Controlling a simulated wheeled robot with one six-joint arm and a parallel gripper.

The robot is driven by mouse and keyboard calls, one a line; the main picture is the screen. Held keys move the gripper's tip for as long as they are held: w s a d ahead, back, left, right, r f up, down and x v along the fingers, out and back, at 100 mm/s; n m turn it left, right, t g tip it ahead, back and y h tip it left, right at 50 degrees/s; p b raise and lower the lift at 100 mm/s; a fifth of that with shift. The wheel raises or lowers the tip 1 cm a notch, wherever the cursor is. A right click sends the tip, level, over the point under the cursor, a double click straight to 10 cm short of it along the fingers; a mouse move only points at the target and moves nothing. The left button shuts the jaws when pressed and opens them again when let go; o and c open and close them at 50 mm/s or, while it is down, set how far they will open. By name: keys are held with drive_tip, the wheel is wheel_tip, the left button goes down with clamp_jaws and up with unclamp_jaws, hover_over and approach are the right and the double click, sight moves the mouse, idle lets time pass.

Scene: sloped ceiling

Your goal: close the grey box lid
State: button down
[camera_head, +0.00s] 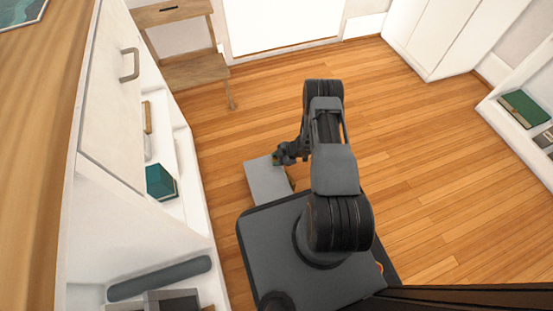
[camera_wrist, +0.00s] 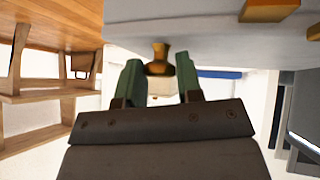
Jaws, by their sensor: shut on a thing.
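The grey box (camera_head: 266,184) is low beside my base in the head view, with a flat grey face showing and a brass-coloured part at its right edge. In the wrist view a pale grey panel, seemingly the lid (camera_wrist: 200,38), fills the top. A brass knob (camera_wrist: 158,62) sits at the panel's lower edge between the green fingers of my gripper (camera_wrist: 160,75). My gripper (camera_head: 279,158) is shut on the knob, at the box's far edge in the head view. I cannot tell how far the lid is open; the box's inside is hidden.
A white shelf unit (camera_head: 191,185) with a teal box (camera_head: 160,182) stands close on the left. A wooden table (camera_head: 190,72) is at the back left. The wooden floor (camera_head: 425,150) to the right is clear, up to a white shelf with books (camera_head: 524,108).

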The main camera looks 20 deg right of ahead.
drive_tip(key=shift+d+f, duration=0.15)
drive_tip(key=shift+f, duration=0.45)
drive_tip(key=c, duration=0.8)
unclamp_jaws()
drive_tip(key=shift+s, duration=0.1)
drive_tip(key=p+v, duration=0.2)
drive_tip(key=v, duration=0.2)
drive_tip(key=p+v, duration=0.2)
drive_tip(key=v, duration=0.3)
drive_tip(key=w+p+v, duration=0.1)
drive_tip(key=p+v, duration=0.1)
drive_tip(key=v, duration=0.3)
drive_tip(key=shift+s+r, duration=0.1)
drive_tip(key=shift+r, duration=0.45)
